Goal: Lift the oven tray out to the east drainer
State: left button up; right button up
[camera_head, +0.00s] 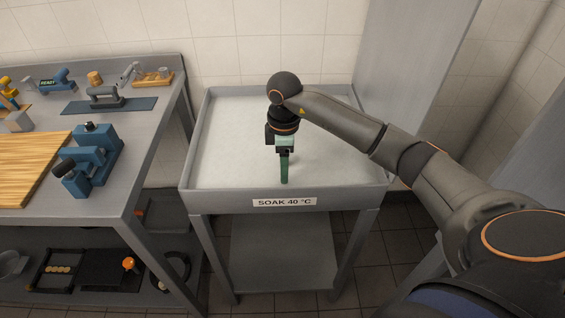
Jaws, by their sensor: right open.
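My right arm reaches in from the right over a grey sink (198,170) labelled "SOAK 40 °C", which is filled with a pale, whitish surface. My right gripper (284,180) points down over the front part of the sink. It is seen edge-on as a narrow green shape, with its tip near the sink's front rim, and nothing can be made out held in it. I cannot make out an oven tray; the pale surface may hide what lies in the sink. No drainer can be told apart in this view. My left gripper is out of view.
A steel bench (150,120) on the left carries a blue clamp-like device (88,160), a wooden board (30,165) and several tools. A lower shelf holds a black ring (178,270) and other items. A tall grey panel (410,60) stands right of the sink.

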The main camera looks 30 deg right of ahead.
jog(key=f, duration=0.5)
jog(key=shift+s+a+f, duration=0.1)
jog(key=shift+a+f, duration=0.05)
jog(key=shift+a, duration=0.25)
grip_shut()
dwell(1.0)
